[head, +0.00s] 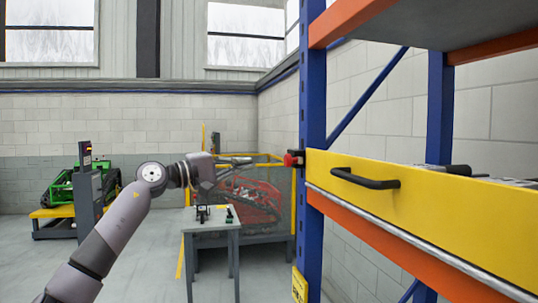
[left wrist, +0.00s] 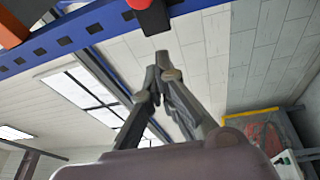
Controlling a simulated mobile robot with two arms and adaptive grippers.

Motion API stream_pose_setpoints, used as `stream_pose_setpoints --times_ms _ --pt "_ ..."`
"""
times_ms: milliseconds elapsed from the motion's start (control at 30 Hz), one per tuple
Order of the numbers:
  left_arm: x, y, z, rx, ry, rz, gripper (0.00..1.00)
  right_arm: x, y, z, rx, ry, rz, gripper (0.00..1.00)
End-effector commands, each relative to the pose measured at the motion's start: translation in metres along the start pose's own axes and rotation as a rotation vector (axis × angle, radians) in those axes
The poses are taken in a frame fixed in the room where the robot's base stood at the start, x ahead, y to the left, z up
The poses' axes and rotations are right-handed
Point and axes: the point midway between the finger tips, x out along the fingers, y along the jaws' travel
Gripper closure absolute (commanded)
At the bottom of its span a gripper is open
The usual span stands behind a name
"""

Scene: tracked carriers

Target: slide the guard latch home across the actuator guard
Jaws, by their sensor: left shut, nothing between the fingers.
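A red knob (head: 290,160) on a small dark block sits at the blue upright, by the left end of a long yellow panel (head: 430,205) with a black handle (head: 365,178). I cannot tell for sure whether the knob is the guard latch or the panel the actuator guard. The red knob (left wrist: 139,4) also shows at the top edge of the left wrist view, cut off. My left gripper (head: 247,160) is shut and empty, pointing toward the knob, apparently apart from it. In the left wrist view its fingertips (left wrist: 163,60) meet below the knob. My right gripper is not in view.
The blue upright (head: 312,90) and orange beams (head: 347,20) of a rack frame the right side. A small table (head: 212,226) with dark items stands below my left gripper. Behind it, a red machine (head: 250,198) stands inside yellow rails. A green tracked machine (head: 60,192) is far left.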

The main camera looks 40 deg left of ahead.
Motion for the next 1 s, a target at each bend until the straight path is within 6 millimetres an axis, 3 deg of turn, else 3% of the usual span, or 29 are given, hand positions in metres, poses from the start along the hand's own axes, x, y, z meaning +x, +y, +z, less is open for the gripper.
stream_pose_setpoints --times_ms 33,133,567,767,1000 --pt "-0.009 0.012 0.000 0.069 0.008 -0.003 1.00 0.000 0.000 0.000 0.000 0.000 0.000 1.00" --pt "-0.018 0.023 0.000 0.149 0.019 -0.012 1.00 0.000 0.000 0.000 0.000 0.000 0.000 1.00" --pt "-0.018 0.026 -0.001 0.172 0.022 -0.014 1.00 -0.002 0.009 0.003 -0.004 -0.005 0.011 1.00" --pt "0.006 0.030 -0.001 0.169 0.019 -0.013 1.00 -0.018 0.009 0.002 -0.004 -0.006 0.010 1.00" --pt "0.058 0.032 -0.002 0.166 0.019 -0.013 1.00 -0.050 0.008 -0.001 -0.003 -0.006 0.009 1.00"
